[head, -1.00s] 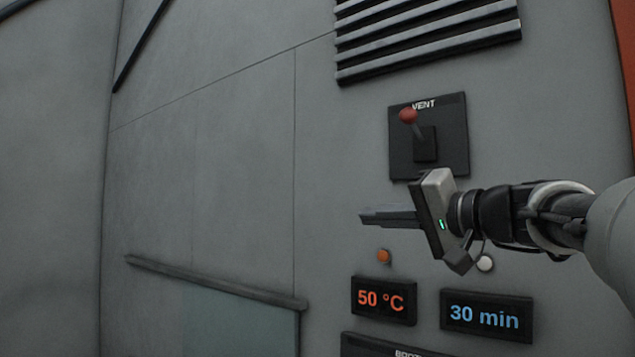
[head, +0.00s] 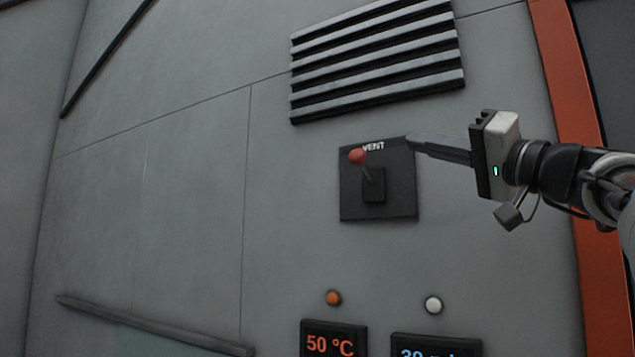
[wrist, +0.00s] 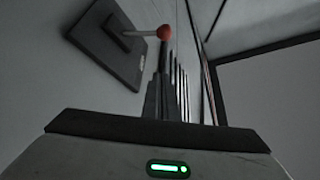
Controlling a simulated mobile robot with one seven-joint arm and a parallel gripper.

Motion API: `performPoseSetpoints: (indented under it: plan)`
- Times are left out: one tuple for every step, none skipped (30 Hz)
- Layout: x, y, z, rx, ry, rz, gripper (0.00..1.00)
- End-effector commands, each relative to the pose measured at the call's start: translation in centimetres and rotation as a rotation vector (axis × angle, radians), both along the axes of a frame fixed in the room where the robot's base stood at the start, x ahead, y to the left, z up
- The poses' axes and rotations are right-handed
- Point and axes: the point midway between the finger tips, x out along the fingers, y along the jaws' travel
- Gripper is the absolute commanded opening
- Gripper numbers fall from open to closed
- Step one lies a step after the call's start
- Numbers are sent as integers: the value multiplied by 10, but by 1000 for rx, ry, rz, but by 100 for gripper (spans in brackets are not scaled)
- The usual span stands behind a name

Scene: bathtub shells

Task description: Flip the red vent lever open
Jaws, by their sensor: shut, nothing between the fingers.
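The red-knobbed vent lever (head: 358,157) stands on a black plate marked VENT (head: 350,205) on the grey wall. Its stem tilts up and a little left from the block at its base. My gripper (head: 412,143) is shut and empty, with its fingertips at the upper right of the plate, to the right of the red knob. In the wrist view the red knob (wrist: 164,32) is just beyond the tips of my gripper (wrist: 163,78), with the plate (wrist: 105,45) to the left. I cannot tell whether fingers and lever touch.
A slatted vent grille (head: 380,60) is on the wall above the plate. Below are an orange button (head: 333,298), a white button (head: 433,305) and a 50 °C display (head: 333,343). An orange vertical strip (head: 562,90) is at the right.

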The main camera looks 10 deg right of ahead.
Motion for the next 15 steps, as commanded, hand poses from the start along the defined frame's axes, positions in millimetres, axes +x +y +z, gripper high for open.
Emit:
performPoseSetpoints:
  plan:
    - [6, 5, 5, 0, 0, 5, 0]
    - [9, 7, 7, 0, 0, 5, 0]
    - [14, 11, 11, 0, 0, 5, 0]
    - [19, 15, 14, 0, 1, 6, 0]
    - [24, 17, 17, 1, 1, 5, 0]
    - [30, 22, 21, 1, 0, 6, 0]
    - [35, 26, 24, 0, 0, 5, 0]
    - [40, 29, 26, 0, 0, 5, 0]
    - [47, 34, 30, 1, 1, 5, 0]
    - [52, 37, 33, 0, 1, 6, 0]
    - [57, 41, 35, 1, 1, 5, 0]
    - [63, 45, 38, 0, 2, 5, 0]
    - [67, 47, 41, 0, 2, 4, 0]
    - [71, 51, 43, 0, 0, 5, 0]
    - [65, 54, 29, 0, 2, 2, 0]
